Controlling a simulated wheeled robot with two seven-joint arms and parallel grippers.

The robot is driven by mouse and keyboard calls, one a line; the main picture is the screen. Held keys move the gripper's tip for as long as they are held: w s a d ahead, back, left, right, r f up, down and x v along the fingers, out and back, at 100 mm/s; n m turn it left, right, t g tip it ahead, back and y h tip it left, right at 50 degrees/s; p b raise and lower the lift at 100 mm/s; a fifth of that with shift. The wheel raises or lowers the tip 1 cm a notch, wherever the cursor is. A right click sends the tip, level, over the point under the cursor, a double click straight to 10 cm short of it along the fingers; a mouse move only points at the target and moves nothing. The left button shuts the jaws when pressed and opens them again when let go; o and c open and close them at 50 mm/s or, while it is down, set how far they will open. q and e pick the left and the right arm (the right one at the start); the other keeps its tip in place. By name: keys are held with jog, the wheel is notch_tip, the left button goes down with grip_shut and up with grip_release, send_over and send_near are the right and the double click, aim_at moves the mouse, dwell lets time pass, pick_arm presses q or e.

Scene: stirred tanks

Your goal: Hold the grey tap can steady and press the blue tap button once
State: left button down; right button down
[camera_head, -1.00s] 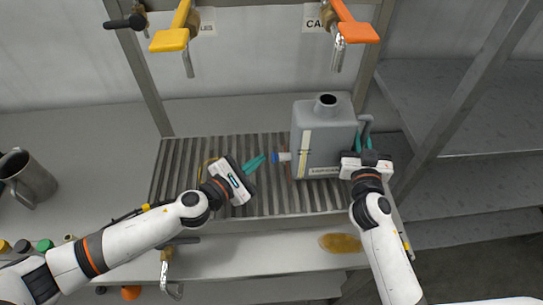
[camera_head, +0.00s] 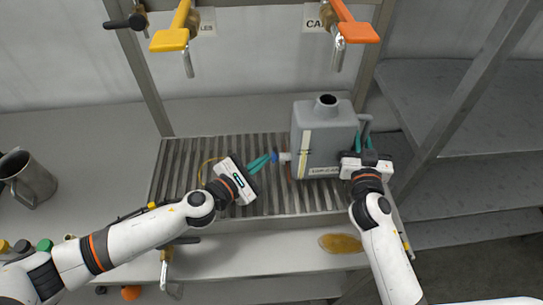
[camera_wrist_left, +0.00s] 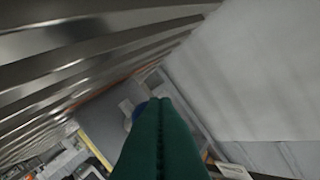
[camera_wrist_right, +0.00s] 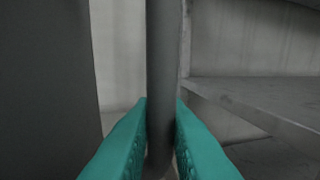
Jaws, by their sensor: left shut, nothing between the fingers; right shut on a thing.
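The grey tap can (camera_head: 325,135) stands upright on the slatted grate, its open neck on top. A white spout with the blue tap button (camera_head: 275,158) sticks out of its left side. My left gripper (camera_head: 270,160) is shut and empty, its teal fingertips at the button; whether they touch it I cannot tell. In the left wrist view the button (camera_wrist_left: 139,110) shows partly behind the shut fingers (camera_wrist_left: 160,120). My right gripper (camera_head: 362,142) is shut on the can's handle at its right side. In the right wrist view the handle (camera_wrist_right: 163,80) runs upright between the teal fingers.
The slatted grate (camera_head: 190,165) lies under the can. Yellow (camera_head: 170,40) and orange (camera_head: 357,33) tap levers hang above it. A metal mug (camera_head: 27,178) stands far left. A brown puddle (camera_head: 341,243) lies on the front ledge. Shelves stand at the right.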

pick_arm(q)
jog(key=shift+d, duration=0.6)
dwell(0.4)
jog(key=shift+a, duration=1.1)
jog(key=shift+a, duration=2.6)
pick_arm(e)
jog(key=c, duration=1.3)
grip_release()
jog(key=shift+c, duration=0.2)
pick_arm(q)
jog(key=shift+d, duration=0.1)
pick_arm(e)
jog(key=shift+s, duration=0.1)
